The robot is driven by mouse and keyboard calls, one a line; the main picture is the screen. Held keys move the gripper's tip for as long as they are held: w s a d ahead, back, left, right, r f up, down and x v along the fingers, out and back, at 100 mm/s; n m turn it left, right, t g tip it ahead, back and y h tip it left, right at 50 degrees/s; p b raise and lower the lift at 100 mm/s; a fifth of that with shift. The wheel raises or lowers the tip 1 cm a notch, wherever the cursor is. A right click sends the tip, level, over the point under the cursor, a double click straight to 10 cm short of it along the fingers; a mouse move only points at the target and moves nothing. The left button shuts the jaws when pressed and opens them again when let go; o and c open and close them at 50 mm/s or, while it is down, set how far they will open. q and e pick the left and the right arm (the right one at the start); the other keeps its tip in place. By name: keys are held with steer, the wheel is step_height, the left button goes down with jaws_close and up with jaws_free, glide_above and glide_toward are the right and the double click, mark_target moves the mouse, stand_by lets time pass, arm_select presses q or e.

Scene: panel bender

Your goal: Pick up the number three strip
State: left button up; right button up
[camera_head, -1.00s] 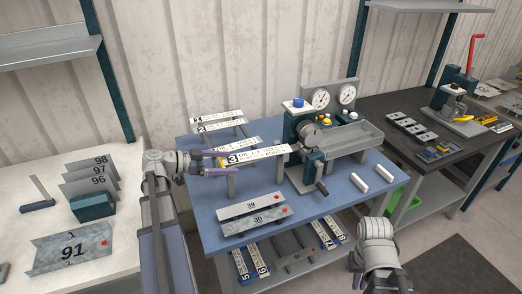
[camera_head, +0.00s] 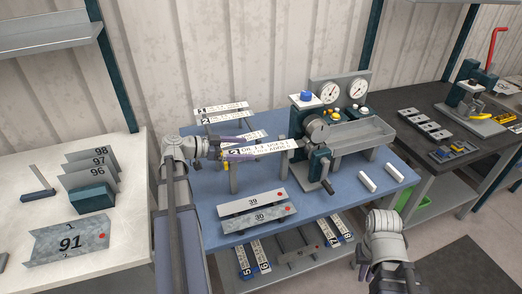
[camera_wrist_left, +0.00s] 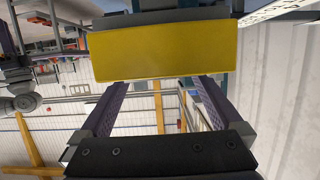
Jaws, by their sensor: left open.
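The number three strip (camera_head: 262,148) is a long white strip with black print. In the head view it lies roughly level above the blue table, its right end near the bending machine (camera_head: 318,130). Its print now looks upside down. My left gripper (camera_head: 226,146) is open at the strip's left end, its purple fingers close to it. I cannot tell if they touch it. In the left wrist view a yellow panel (camera_wrist_left: 160,50) fills the upper middle, beyond the two spread fingers (camera_wrist_left: 155,105).
Behind, more numbered strips (camera_head: 222,114) lie on a rack. In front, grey plates 39 (camera_head: 253,202) and 30 (camera_head: 258,217) lie on the blue table (camera_head: 330,198). Two white blocks (camera_head: 367,182) lie at right. A white table (camera_head: 120,215) holds plate 91 (camera_head: 70,243).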

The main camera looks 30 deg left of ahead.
mark_target(261, 148)
arm_select(q)
steer(key=b+x, duration=0.1)
steer(key=x, duration=0.4)
steer(key=shift+d+r, duration=0.1)
steer(key=shift+d, duration=0.1)
steer(key=shift+s, duration=0.1)
steer(key=shift+c, duration=0.4)
jaws_close()
